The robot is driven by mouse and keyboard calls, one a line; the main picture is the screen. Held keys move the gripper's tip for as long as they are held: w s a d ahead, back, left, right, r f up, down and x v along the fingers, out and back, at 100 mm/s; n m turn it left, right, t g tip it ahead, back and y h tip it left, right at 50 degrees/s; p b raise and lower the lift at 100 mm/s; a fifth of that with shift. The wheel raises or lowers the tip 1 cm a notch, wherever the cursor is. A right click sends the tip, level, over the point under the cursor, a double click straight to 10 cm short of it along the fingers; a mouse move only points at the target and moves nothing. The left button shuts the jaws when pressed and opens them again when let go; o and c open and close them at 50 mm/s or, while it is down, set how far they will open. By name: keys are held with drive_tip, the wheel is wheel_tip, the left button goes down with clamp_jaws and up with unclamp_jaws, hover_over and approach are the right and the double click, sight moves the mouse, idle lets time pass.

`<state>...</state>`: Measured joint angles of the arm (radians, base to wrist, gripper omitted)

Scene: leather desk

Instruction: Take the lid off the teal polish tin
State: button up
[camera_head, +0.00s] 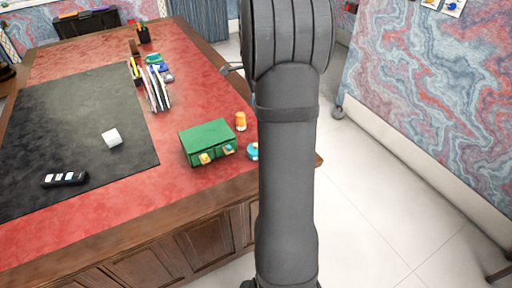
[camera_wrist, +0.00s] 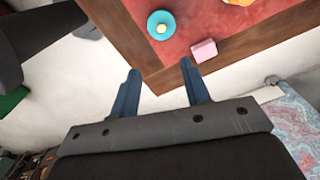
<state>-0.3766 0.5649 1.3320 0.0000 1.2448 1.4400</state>
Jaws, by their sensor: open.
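The teal polish tin (camera_wrist: 161,25) stands on the red leather near the desk's corner, with a small pale yellow knob on its top. In the head view the teal tin (camera_head: 252,151) is partly hidden behind my arm. My gripper (camera_wrist: 160,80) is open and empty in the wrist view. Its two blue fingers point toward the desk edge, apart from the tin, which lies beyond the fingertips. My gripper does not show clearly in the head view.
A pink block (camera_wrist: 204,50) lies right of the tin. A green box (camera_head: 207,141) and an orange bottle (camera_head: 240,121) stand nearby.

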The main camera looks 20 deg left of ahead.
wheel_tip(320, 180, down, 12)
drive_tip(key=shift+f, duration=0.2)
drive_tip(key=shift+w+f, duration=0.15)
drive_tip(key=shift+f, duration=2.55)
clamp_jaws()
drive_tip(key=shift+r, duration=0.1)
